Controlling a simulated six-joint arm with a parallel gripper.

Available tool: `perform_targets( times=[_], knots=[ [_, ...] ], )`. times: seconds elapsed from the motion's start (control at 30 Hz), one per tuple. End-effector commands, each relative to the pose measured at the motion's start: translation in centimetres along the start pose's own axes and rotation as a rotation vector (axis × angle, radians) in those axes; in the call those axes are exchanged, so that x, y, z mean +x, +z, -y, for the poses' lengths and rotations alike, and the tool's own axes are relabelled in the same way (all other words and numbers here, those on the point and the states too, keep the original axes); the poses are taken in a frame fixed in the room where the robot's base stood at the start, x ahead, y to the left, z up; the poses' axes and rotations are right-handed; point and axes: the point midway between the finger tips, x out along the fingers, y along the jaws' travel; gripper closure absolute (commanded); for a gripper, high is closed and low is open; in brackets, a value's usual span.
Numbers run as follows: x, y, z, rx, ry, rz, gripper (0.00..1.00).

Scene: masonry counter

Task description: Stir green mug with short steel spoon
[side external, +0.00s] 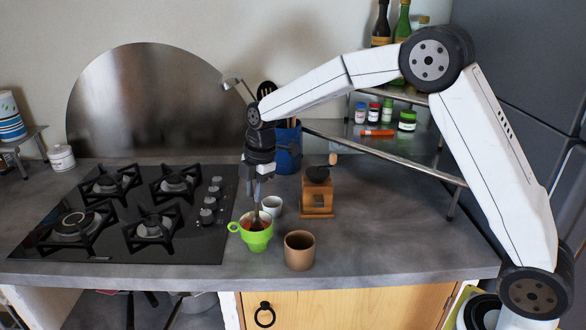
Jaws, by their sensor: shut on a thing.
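The green mug (257,238) stands upright on the grey counter, just right of the stove, with its handle to the left. My gripper (256,194) is directly above the mug, pointing down. It is shut on the short steel spoon (257,216), which hangs down with its lower end inside the mug. The mug's rim and wall hide the tip of the spoon, so I cannot tell whether it touches the bottom.
A brown cup (299,252) stands close right of the mug. A small white cup (271,206) is just behind it. A wooden grinder (317,194) and a blue utensil holder (287,146) stand farther back. The black stove (130,215) is left; the counter's front right is clear.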

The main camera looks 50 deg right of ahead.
Motion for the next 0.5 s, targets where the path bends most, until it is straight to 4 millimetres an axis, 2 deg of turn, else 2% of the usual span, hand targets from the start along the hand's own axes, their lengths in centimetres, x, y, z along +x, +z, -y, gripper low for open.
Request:
perform_targets(
  times=[0.5],
  knots=[
    [2.9, 0.5, 0.0, 0.001, -0.001, 0.0, 1.0]
  ],
)
